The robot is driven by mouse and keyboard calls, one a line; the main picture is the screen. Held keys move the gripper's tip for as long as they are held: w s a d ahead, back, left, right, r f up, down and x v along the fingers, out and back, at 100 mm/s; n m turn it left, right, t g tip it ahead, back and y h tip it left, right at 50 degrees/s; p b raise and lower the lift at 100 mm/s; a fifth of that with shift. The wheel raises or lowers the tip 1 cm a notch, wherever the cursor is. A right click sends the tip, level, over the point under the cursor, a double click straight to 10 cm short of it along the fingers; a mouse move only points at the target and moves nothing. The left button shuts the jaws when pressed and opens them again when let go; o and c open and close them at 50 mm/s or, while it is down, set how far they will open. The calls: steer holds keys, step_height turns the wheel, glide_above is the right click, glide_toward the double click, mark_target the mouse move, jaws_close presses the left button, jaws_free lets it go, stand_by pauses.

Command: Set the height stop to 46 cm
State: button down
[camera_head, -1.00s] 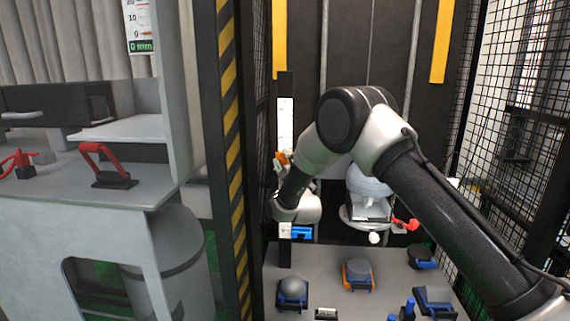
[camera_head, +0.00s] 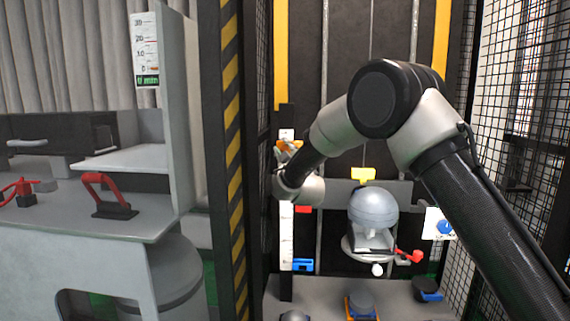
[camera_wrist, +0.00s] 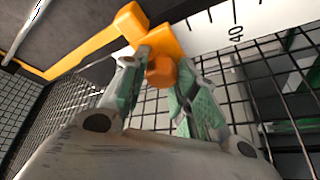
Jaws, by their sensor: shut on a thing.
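The orange height stop (camera_wrist: 160,45) sits on the white scale (camera_wrist: 260,22) in the wrist view. The number 40 shows on the scale to the right of the stop; the exact reading cannot be made out. My gripper (camera_wrist: 162,85) is shut on the stop's round orange knob. In the head view the stop (camera_head: 289,146) is near the top of the visible scale (camera_head: 287,238), partly hidden by my gripper (camera_head: 283,158).
A grey dome (camera_head: 373,207) hangs in the tower, with a red lever (camera_head: 411,256) below right. A red piece (camera_head: 303,209) and a blue piece (camera_head: 303,265) are beside the scale. Mesh walls (camera_head: 520,150) and a striped post (camera_head: 230,150) bound the space.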

steer(key=shift+w+d+r, duration=0.15)
steer(key=shift+d+r, duration=0.1)
steer(key=shift+r, duration=0.05)
steer(key=c, duration=1.1)
jaws_free()
steer(key=shift+d+f, duration=0.1)
steer(key=v, duration=1.2)
